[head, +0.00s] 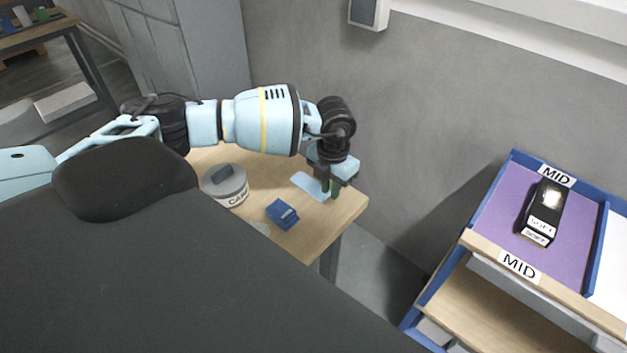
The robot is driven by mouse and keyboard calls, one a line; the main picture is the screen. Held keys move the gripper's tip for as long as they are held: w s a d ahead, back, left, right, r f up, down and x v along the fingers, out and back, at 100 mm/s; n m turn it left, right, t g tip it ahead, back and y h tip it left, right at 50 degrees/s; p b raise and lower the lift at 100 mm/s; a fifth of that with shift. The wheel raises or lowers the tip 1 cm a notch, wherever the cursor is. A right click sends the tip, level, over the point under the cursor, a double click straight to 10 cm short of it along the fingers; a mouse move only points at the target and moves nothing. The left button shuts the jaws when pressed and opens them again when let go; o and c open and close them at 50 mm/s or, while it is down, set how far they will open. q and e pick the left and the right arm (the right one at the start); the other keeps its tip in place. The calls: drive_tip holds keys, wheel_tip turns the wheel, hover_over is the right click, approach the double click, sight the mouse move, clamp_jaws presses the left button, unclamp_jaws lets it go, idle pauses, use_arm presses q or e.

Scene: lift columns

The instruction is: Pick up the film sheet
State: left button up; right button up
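A light blue sheet (309,185), which looks like the film sheet, is on the wooden table near its right end. My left gripper (330,188) points down at the sheet's right end, and its fingers overlap that end in the head view. The gripper and wrist hide part of the sheet's right side. The fingers are small and dark here, so I cannot tell whether they are open or shut, or whether they touch the sheet. My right gripper is not in view.
A wall is behind. At right, a blue-edged shelf (466,240) labelled MID holds a black item (542,212) on a purple surface.

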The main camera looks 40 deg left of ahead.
use_arm(q)
clamp_jaws()
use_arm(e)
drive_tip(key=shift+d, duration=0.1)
use_arm(q)
drive_tip(key=shift+r, duration=0.85)
drive_tip(key=shift+s+d+r, duration=0.1)
drive_tip(key=shift+s+r, duration=0.05)
drive_tip(key=shift+r, duration=0.35)
drive_tip(key=shift+s+d+r, duration=0.1)
drive_tip(key=shift+s+r, duration=0.05)
drive_tip(key=shift+r, duration=0.35)
drive_tip(key=s+d+r, duration=0.1)
drive_tip(key=s+d, duration=0.7)
drive_tip(key=s, duration=0.4)
drive_tip(key=shift+s+d+r+p, duration=0.2)
drive_tip(key=shift+s+p, duration=0.2)
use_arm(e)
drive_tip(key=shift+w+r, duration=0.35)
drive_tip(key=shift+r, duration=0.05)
